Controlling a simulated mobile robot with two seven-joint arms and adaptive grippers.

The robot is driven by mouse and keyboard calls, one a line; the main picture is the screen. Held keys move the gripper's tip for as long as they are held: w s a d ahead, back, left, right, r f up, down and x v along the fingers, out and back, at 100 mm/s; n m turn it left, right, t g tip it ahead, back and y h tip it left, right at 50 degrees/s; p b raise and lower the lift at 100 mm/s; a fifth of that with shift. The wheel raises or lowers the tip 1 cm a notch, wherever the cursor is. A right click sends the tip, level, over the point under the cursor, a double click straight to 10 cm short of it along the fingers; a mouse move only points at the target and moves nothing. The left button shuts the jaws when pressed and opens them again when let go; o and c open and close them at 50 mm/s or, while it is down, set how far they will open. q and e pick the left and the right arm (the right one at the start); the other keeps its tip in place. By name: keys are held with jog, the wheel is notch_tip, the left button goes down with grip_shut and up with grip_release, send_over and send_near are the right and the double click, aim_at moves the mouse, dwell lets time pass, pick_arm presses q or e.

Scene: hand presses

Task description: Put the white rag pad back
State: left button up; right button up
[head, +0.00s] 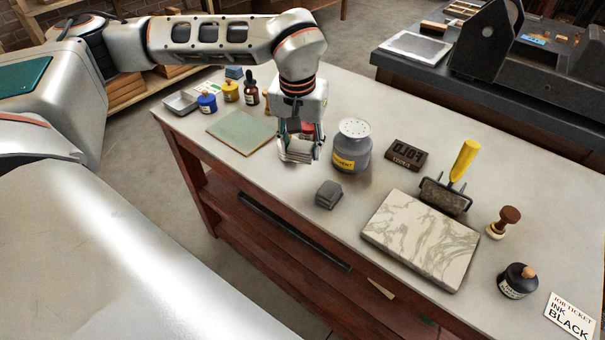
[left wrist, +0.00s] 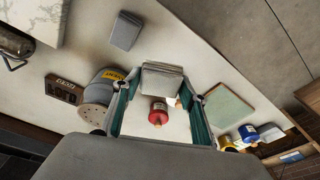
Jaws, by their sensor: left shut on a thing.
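The white rag pad (head: 298,154) is a pale folded stack, held between the fingers of my left gripper (head: 299,145). In the left wrist view the pad (left wrist: 163,78) sits between the two fingertips (left wrist: 167,92). I cannot tell whether its underside touches the table. A grey pad stack (head: 328,194) lies on the table in front and to the right of the gripper, and it also shows in the left wrist view (left wrist: 126,30). My right gripper is not in view.
A red bottle (left wrist: 158,112) stands close behind the held pad. The grey solvent can (head: 352,150) is just right of the gripper, and a green mat (head: 240,130) lies to its left. A marble slab (head: 422,238) lies farther right. Bare tabletop (head: 285,178) lies in front.

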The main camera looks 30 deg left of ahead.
aim_at(302, 181)
pick_arm(q)
notch_tip(302, 181, down, 4)
jog(key=shift+r, duration=0.2)
jog(key=shift+f+b, duration=0.3)
jog(key=shift+f, duration=0.45)
notch_tip(302, 181, down, 4)
jog(key=shift+r+b, duration=0.25)
jog(key=shift+b, duration=0.05)
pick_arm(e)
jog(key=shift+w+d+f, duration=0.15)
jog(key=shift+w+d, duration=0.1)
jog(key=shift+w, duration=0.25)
pick_arm(q)
jog(key=shift+f, duration=0.1)
jog(key=shift+f, duration=0.15)
jog(key=o, duration=1.1)
jog(key=shift+o, duration=0.3)
